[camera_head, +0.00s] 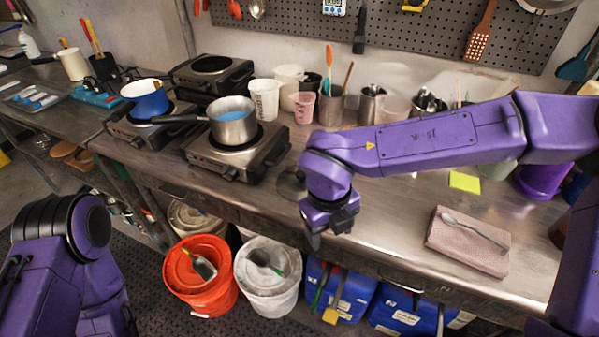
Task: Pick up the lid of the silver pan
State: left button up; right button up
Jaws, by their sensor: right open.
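The silver pan (236,132) stands on the front hot plate, uncovered, with blue liquid inside and its dark handle pointing left. A round, flat grey thing that looks like its lid (289,183) lies on the metal bench right of that hot plate. My right arm partly hides it. My right gripper (322,236) hangs pointing down near the bench's front edge, just right of the lid and nearer to me. It is open and holds nothing that I can see. My left arm shows at the lower left, but its gripper is out of view.
A blue pot (146,101) sits on another hot plate at the left. Cups and utensil cans line the wall behind my right arm. A spoon lies on a folded pink cloth (468,243) at the right. An orange bucket (203,283) stands below the bench.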

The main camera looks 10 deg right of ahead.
aim_at(291, 185)
jog(key=i, duration=0.85)
